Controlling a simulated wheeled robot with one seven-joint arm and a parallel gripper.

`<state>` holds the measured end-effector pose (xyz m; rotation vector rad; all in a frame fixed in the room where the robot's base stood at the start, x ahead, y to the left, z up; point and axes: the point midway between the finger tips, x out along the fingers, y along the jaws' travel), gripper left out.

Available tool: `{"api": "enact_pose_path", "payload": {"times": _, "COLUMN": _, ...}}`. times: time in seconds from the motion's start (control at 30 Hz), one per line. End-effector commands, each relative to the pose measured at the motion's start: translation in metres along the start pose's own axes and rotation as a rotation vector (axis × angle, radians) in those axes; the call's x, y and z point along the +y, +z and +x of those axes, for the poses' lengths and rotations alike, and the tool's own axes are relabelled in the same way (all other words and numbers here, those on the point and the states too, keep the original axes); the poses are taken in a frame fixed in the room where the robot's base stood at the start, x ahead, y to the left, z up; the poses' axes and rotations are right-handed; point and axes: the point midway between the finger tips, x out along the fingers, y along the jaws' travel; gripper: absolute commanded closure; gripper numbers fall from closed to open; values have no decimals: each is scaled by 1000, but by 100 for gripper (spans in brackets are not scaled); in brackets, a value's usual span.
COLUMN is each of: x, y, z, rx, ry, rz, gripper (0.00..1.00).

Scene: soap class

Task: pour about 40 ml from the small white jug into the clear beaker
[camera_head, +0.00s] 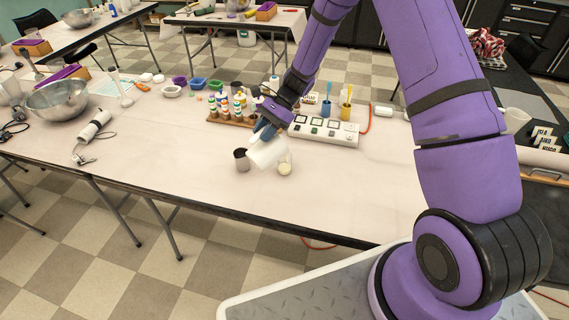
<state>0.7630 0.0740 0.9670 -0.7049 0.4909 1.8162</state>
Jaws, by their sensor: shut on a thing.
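The small white jug (267,153) is held above the table by my gripper (262,134) and is tilted, with its lower end toward the beaker on the right. My gripper is shut on the jug; the exact grip is small and partly hidden. The clear beaker (285,165) stands upright on the table just right of and below the jug. Something pale shows low in the beaker. I cannot make out a stream or tell whether the jug touches the beaker's rim.
A grey metal cup (242,160) stands close left of the jug. A metal bowl (57,100) and a white hand tool (94,126) are at left. The table front is clear.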

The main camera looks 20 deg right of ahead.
Motion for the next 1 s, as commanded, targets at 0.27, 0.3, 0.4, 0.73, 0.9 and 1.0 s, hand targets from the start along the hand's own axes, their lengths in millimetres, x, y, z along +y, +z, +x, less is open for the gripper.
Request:
{"api": "enact_pose_path", "payload": {"times": 0.27, "x": 0, "y": 1, "z": 0, "rx": -7, "ry": 1, "rz": -2, "gripper": 100}}
{"api": "enact_pose_path", "payload": {"times": 0.3, "x": 0, "y": 2, "z": 3, "rx": 14, "ry": 3, "rz": -4, "gripper": 100}}
{"api": "enact_pose_path", "payload": {"times": 0.4, "x": 0, "y": 5, "z": 18, "rx": 108, "ry": 5, "rz": -7, "gripper": 100}}
{"api": "enact_pose_path", "payload": {"times": 0.73, "x": 0, "y": 11, "z": 38, "rx": 335, "ry": 2, "rz": -3, "gripper": 100}}
{"api": "enact_pose_path", "payload": {"times": 0.9, "x": 0, "y": 11, "z": 37, "rx": 333, "ry": 2, "rz": -2, "gripper": 100}}
{"api": "enact_pose_path", "payload": {"times": 1.0, "x": 0, "y": 11, "z": 37, "rx": 332, "ry": 2, "rz": -2, "gripper": 100}}
